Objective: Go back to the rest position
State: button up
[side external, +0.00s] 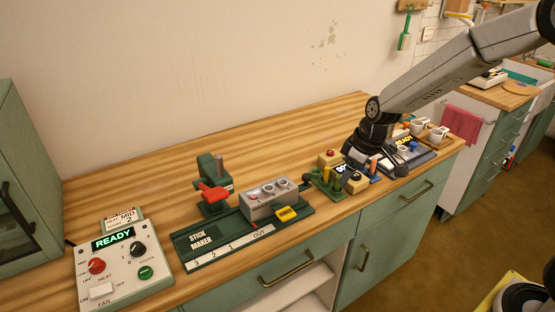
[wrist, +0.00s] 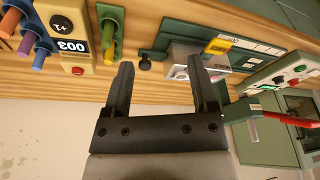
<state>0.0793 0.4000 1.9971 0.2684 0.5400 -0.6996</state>
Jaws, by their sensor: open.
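My gripper (side external: 362,160) is at the right part of the worktop, above and beside a yellow device with a small display (side external: 341,171). In the wrist view my gripper (wrist: 162,75) has its two dark fingers spread wide, with nothing held between them. The yellow device reading 003 (wrist: 77,20) is left of the fingers there. A small black knob (wrist: 145,63) shows in the background between the fingers. The arm reaches in from the upper right, and its wrist hides part of the things behind it.
A stick maker (side external: 195,243) with a grey block (side external: 270,203) lies mid-table, beside a green press with a red handle (side external: 213,190). A control box reading READY (side external: 120,262) stands at front left. White cups (side external: 438,134) stand at far right. The worktop's back strip (side external: 250,130) is clear.

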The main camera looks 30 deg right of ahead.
jog(key=s+a+m+h, duration=0.1)
jog(key=s+m, duration=0.3)
jog(key=s, duration=1.2)
jog(key=shift+f+m, duration=0.2)
jog(key=shift+m, duration=0.1)
